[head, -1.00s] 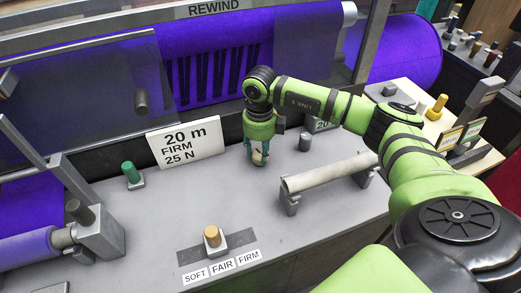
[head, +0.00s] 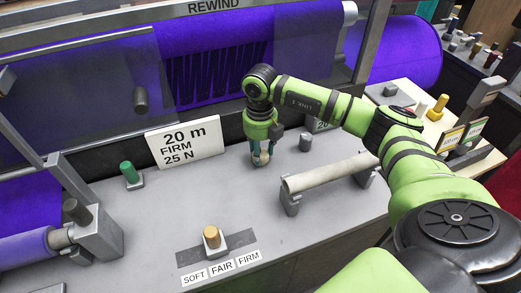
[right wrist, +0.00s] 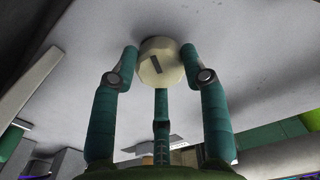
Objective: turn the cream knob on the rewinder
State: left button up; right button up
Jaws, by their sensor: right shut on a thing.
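The cream knob (right wrist: 161,64) stands on the grey top of the rewinder (head: 230,195). A dark slot mark on its face runs on a slant in the right wrist view. My right gripper (head: 261,159) points down over the knob, and its teal fingers are shut on it from both sides, with the third finger below it in the right wrist view. In the head view the fingers hide most of the knob (head: 262,158). My left gripper is in neither view.
A sign reading 20 m FIRM 25 N (head: 186,146) stands behind and left of the gripper. A pale roll on a stand (head: 330,172) lies to the right. A green knob (head: 130,171) and an orange selector (head: 212,237) by SOFT, FAIR, FIRM labels stand nearby.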

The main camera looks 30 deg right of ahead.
jog(key=shift+w+d+r, duration=0.1)
jog(key=shift+w+r, duration=0.2)
jog(key=shift+w, duration=0.05)
jog(key=o, duration=1.1)
jog(key=shift+o, duration=0.2)
jog(key=shift+f, duration=0.2)
notch_tip(320, 180, up, 12)
